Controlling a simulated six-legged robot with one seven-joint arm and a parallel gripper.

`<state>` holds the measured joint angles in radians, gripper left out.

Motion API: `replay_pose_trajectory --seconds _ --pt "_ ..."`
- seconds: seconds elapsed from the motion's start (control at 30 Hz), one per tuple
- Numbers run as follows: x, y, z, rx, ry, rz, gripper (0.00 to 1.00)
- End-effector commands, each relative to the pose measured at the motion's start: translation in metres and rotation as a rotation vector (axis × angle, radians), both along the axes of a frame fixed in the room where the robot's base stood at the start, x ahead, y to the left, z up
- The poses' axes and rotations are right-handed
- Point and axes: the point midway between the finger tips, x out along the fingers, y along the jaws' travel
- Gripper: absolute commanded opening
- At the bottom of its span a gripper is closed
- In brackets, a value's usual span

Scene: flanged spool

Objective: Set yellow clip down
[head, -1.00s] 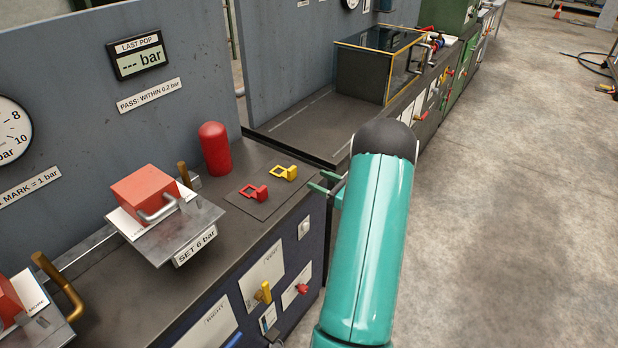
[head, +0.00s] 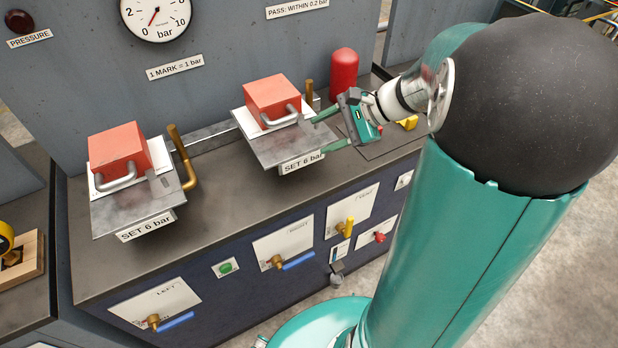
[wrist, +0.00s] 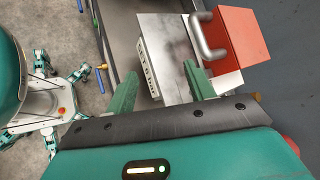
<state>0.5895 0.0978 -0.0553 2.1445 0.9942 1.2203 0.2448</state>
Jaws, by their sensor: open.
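The yellow clip (head: 408,123) lies on the dark bench top at the right end in the head view, partly hidden behind my arm and wrist. My gripper (head: 325,130) is open, with its two green fingers pointing left at the right-hand SET 6 bar plate (head: 272,142). In the wrist view my gripper (wrist: 160,82) has nothing visible between its fingers but the plate (wrist: 165,50) beyond. The fingertips are at or near the plate's edge; I cannot tell if they touch. The gripper is to the left of the yellow clip, apart from it.
Red blocks with metal handles (head: 272,95) (head: 118,150) sit on both plates. A brass lever (head: 180,150) stands beside the left plate. A red cylinder (head: 344,70) stands behind my gripper. Valve handles line the bench front. Bare bench top (head: 230,200) lies between the plates and the front edge.

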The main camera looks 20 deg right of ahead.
Motion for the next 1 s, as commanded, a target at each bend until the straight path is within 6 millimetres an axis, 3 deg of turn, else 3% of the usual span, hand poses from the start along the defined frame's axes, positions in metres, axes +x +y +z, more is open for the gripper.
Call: replay_pose_trajectory --seconds 0.03,0.2,0.4,0.7,1.0 --pt "-0.011 0.022 0.009 -0.083 -0.019 0.085 0.54" --pt "-0.053 0.072 0.023 -0.379 -0.091 0.362 0.54" --pt "-0.102 0.103 0.037 -0.731 -0.223 0.665 0.54" --pt "-0.148 0.115 0.058 -1.193 -0.458 0.999 0.54" --pt "-0.153 0.114 0.062 -1.281 -0.5 1.052 0.54"
